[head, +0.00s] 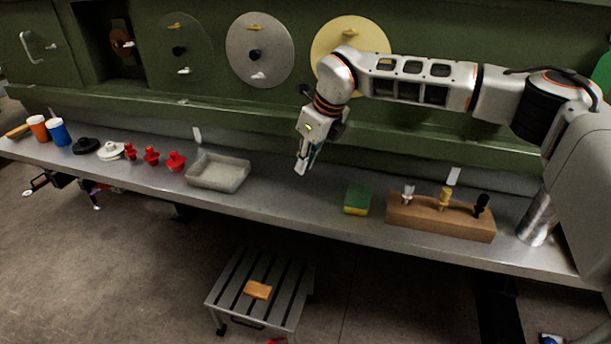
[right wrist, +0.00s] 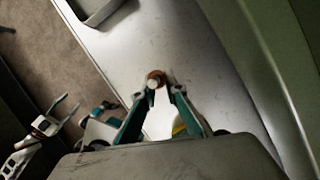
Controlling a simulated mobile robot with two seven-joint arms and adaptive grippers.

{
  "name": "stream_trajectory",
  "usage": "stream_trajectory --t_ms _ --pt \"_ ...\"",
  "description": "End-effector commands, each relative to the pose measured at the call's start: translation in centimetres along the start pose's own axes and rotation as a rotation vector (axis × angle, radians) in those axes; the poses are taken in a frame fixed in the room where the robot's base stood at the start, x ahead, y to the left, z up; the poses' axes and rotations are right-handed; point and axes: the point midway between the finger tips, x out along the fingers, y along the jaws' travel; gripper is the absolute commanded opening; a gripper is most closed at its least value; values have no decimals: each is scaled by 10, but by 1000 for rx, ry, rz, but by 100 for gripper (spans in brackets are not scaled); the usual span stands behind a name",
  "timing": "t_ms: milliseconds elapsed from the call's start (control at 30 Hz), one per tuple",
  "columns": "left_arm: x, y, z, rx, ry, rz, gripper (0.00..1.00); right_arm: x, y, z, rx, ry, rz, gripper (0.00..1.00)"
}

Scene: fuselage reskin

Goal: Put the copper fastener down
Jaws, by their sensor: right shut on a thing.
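My right gripper (head: 301,170) hangs just above the metal bench (head: 275,192), between the grey tray and the sponge. In the right wrist view its teal-padded fingertips (right wrist: 162,88) close around the small copper fastener (right wrist: 156,75), which shows as a brown round end with a pale spot. In the head view the fastener is too small to make out. The bench surface lies below it, and I cannot tell the exact gap.
The grey tray (head: 203,183) is left of the gripper. A green-yellow sponge (head: 357,199) and a wooden block (head: 420,222) with three fasteners stand to the right. Red parts (head: 151,156) and cups (head: 58,132) sit farther left. The bench below the gripper is clear.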

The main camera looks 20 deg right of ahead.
Motion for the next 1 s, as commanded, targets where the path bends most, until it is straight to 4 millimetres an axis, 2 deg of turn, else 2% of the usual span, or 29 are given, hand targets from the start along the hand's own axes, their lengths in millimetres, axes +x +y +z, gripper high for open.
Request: stream_trajectory --t_ms 367,800,833,900,1000 --pt "-2 0 -3 0 1 0 48 39 0 -15 1 3 1 0" --pt "0 0 0 0 0 0 48 46 0 -17 0 1 1 0" --pt "0 0 0 0 0 0 48 45 0 -17 0 1 1 14" --pt "0 0 -1 0 0 0 48 45 0 -17 0 1 0 29" --pt "0 0 -1 0 0 0 48 45 0 -17 0 1 0 29"
